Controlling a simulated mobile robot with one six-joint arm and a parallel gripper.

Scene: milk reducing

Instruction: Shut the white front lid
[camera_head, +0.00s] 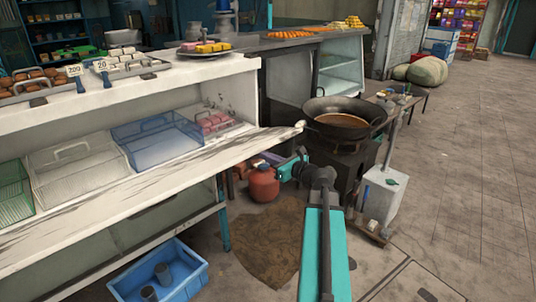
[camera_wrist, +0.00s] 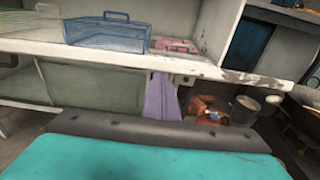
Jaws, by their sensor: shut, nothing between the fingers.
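The white front lid (camera_head: 170,165) is a long, scuffed white panel along the front of the white counter. It lies open, lowered outward and roughly flat, so the compartment behind it is exposed. Its front edge also crosses the wrist view (camera_wrist: 215,70). My gripper (camera_head: 262,163) is near the lid's right end, at its front edge. In the wrist view its purple fingers (camera_wrist: 160,78) are together and empty, with their tips just at or below the lid's edge. I cannot tell whether they touch it.
A blue basket (camera_head: 155,135), a white basket (camera_head: 78,170) and pink items (camera_head: 215,120) sit inside the counter. A red gas cylinder (camera_head: 263,184) and a large wok (camera_head: 342,120) on a stove stand to the right. A blue crate (camera_head: 185,265) is on the floor. Paving at right is clear.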

